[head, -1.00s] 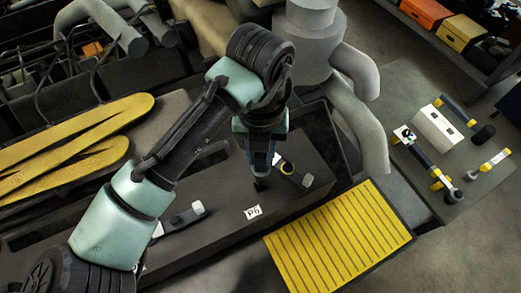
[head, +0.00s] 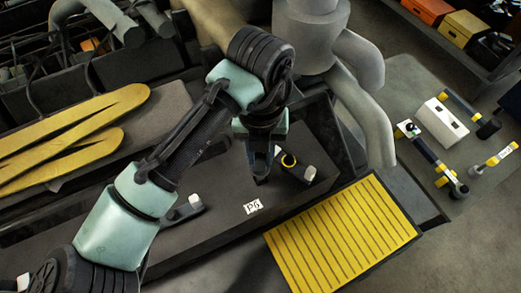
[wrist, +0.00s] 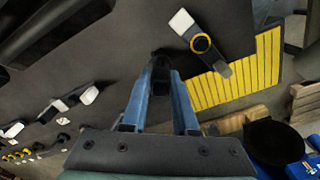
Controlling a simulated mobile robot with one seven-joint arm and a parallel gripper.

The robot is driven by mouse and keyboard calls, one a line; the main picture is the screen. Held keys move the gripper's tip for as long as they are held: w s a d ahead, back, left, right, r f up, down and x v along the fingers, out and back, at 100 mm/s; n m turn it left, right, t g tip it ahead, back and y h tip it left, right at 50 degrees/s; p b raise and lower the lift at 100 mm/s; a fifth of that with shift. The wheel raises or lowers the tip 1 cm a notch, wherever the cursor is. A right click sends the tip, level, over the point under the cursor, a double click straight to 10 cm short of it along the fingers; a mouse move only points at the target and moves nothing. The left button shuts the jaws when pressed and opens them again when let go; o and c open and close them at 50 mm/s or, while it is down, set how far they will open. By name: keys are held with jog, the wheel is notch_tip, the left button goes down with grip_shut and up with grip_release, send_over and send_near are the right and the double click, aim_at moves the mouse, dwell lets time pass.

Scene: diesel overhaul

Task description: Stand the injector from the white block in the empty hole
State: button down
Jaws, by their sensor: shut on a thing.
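My gripper (head: 261,168) is over the dark engine top, pointing down. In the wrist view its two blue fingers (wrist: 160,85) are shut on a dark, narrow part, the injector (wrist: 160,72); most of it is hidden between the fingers. The white block (head: 441,124) lies on the grey table at the right. The hole is not clearly visible; whether the injector's lower end is in it or above it I cannot tell. A dark bar with a yellow ring (head: 288,160) and a white end lies just right of my gripper; its ring also shows in the wrist view (wrist: 200,43).
A white label (head: 253,207) lies on the engine top. Another dark bar with a white end (head: 190,208) is left of my gripper. A yellow ribbed pad (head: 342,235) is at the front right. A large grey pipe (head: 365,110) rises behind. Several tools lie around the white block.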

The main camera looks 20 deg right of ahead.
jog(key=shift+f+b, duration=2)
jog(key=shift+f, duration=0.6)
jog(key=c, duration=0.6)
grip_release()
jog(key=shift+r, duration=0.1)
notch_tip(320, 180, up, 13)
jog(key=shift+f+b, duration=0.1)
jog(key=shift+b, duration=0.7)
